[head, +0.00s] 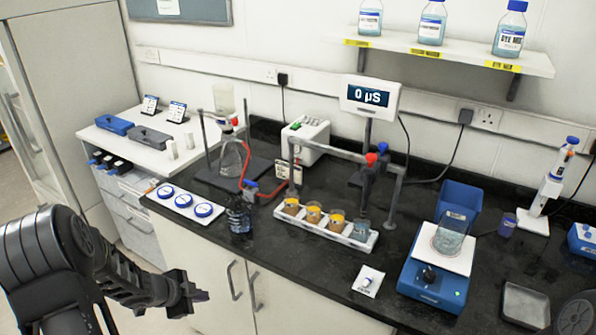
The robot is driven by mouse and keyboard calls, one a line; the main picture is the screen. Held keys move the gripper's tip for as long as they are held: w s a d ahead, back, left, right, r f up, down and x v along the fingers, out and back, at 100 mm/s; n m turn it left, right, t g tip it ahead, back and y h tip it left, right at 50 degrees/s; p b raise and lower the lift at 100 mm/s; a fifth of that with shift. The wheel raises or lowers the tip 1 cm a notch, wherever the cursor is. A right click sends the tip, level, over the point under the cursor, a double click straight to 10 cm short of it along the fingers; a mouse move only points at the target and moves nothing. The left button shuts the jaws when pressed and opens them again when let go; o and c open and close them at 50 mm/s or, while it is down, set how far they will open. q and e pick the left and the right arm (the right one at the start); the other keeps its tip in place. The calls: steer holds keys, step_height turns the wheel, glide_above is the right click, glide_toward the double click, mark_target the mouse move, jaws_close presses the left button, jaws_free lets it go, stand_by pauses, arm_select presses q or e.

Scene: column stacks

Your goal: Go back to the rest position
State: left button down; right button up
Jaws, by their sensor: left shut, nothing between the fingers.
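My left gripper (198,293) is at the lower left in the head view, at the end of my dark arm. It is shut and empty. It is in front of the cabinet doors, off the bench's front edge, and touches nothing that I can see. My right gripper is not in view; only a dark rounded part, perhaps of my right arm, shows at the bottom right corner.
The black bench (285,255) holds a white rack (371,239) with several columns, a tray of blue-lidded dishes (164,192), a dark beaker (239,217), a blue balance (424,278) bearing a beaker (450,236), and a small packet (368,281) near the front edge.

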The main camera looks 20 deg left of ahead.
arm_select(q)
steer(key=s+d+f+n+g, duration=0.1)
steer(key=s+d+f+n, duration=0.2)
steer(key=d+f+n, duration=0.45)
steer(key=s+d+f+n+g, duration=0.15)
steer(key=d+n, duration=0.25)
steer(key=d, duration=0.6)
steer(key=s+d+f+n+g+h, duration=0.1)
steer(key=s+d+f+g, duration=0.1)
steer(key=s+d, duration=0.6)
steer(key=s+d+f+n+g+h, duration=0.1)
steer(key=s+d+f+g, duration=0.1)
steer(key=s+d, duration=0.7)
steer(key=shift+d+f+b, duration=0.3)
steer(key=shift+d+f, duration=0.2)
steer(key=shift+f, duration=0.25)
